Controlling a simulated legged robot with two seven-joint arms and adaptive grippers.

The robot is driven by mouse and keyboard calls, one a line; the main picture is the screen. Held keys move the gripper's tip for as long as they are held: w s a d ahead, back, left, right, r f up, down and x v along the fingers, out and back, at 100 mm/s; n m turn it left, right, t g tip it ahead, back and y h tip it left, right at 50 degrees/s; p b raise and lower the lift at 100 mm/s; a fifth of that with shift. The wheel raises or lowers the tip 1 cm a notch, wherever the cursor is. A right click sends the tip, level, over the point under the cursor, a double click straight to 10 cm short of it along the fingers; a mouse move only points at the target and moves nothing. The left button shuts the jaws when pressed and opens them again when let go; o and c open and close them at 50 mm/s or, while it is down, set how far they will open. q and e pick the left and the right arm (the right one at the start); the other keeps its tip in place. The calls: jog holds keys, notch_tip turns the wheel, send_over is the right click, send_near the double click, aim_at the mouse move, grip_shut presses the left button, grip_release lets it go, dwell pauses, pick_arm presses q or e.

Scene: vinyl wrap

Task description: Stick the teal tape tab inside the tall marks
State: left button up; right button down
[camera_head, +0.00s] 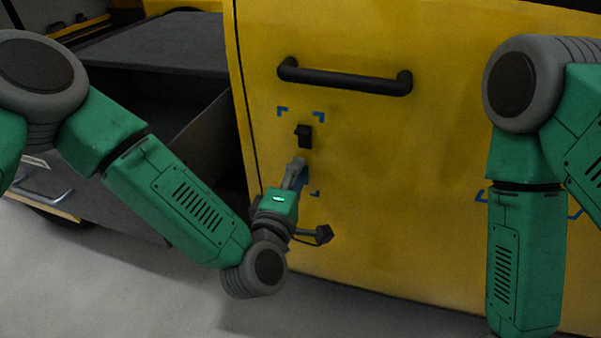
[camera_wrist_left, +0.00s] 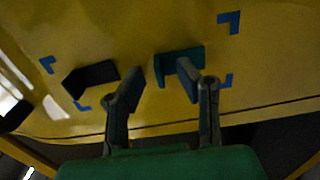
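The teal tape tab (camera_wrist_left: 192,52) shows in the left wrist view against the yellow panel, inside blue corner marks (camera_wrist_left: 231,22). In the head view, the tall set of marks (camera_head: 318,116) is on the yellow door, and the tab is mostly hidden behind my left gripper. My left gripper (camera_head: 297,170) is at the lower half of the marked area. In the wrist view its fingers (camera_wrist_left: 160,82) are apart, with part of the tab between and behind them. I cannot tell if they touch it. My right gripper is out of view.
A black tab-like piece (camera_head: 304,135) juts from the door near the upper marks; it also shows in the wrist view (camera_wrist_left: 90,77). A black handle (camera_head: 345,80) is above. Other blue marks (camera_head: 575,207) lie at right, partly behind my right arm. An open grey drawer (camera_head: 150,100) is at left.

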pick_arm(q)
jog(key=v, duration=1.1)
jog(key=s+a+f+m+g+y+p, duration=0.1)
jog(key=s+a+f+m+g+p, duration=0.1)
jog(key=s+a+f+m+g, duration=0.4)
jog(key=s+a+f+m+g+p, duration=0.3)
jog(key=s+a+f+m+g, duration=0.15)
jog(key=f, duration=0.35)
jog(key=s+a+f+m+g+y+p, duration=0.1)
jog(key=s+a+m+g+y, duration=0.1)
jog(key=s+a, duration=0.3)
jog(key=s+a+f+m+g+y+p, duration=0.1)
jog(key=s+a+g, duration=0.3)
jog(key=a, duration=0.5)
jog(key=shift+s+a+f+m+y, duration=0.25)
jog(key=shift+s+a+m+y, duration=0.15)
jog(key=shift+s+m+y, duration=0.35)
jog(key=shift+w, duration=0.2)
